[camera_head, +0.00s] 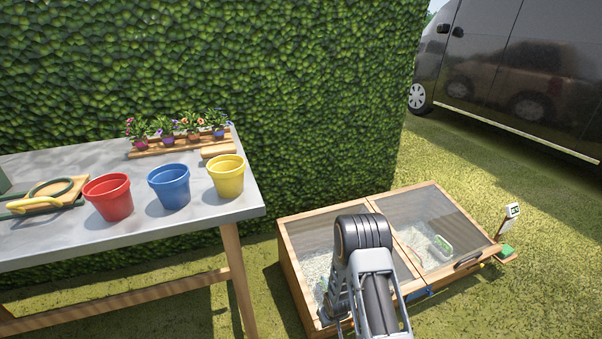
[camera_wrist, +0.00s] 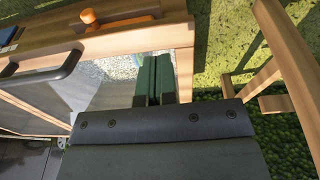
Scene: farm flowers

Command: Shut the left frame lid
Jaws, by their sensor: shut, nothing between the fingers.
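The wooden cold frame (camera_head: 288,277) stands on the grass, with two glazed lids side by side. The left lid (camera_head: 308,235) looks roughly in line with the right lid (camera_head: 437,222), but my arm covers much of it, so I cannot tell whether it is fully down. My gripper (camera_wrist: 154,68) is shut and empty in the wrist view, over the glazed area near one end of the frame. A black handle (camera_wrist: 45,66) lies left of it there. Whether the fingers touch the lid is unclear. The fingertips are hidden in the head view.
A grey table (camera_head: 150,236) stands left, with red (camera_head: 108,197), blue (camera_head: 168,186) and yellow (camera_head: 226,177) pots. Its wooden legs show close to my gripper in the wrist view (camera_wrist: 292,70). A hedge (camera_head: 220,70) closes the back. An orange knob (camera_wrist: 88,16) sits on the frame's wood.

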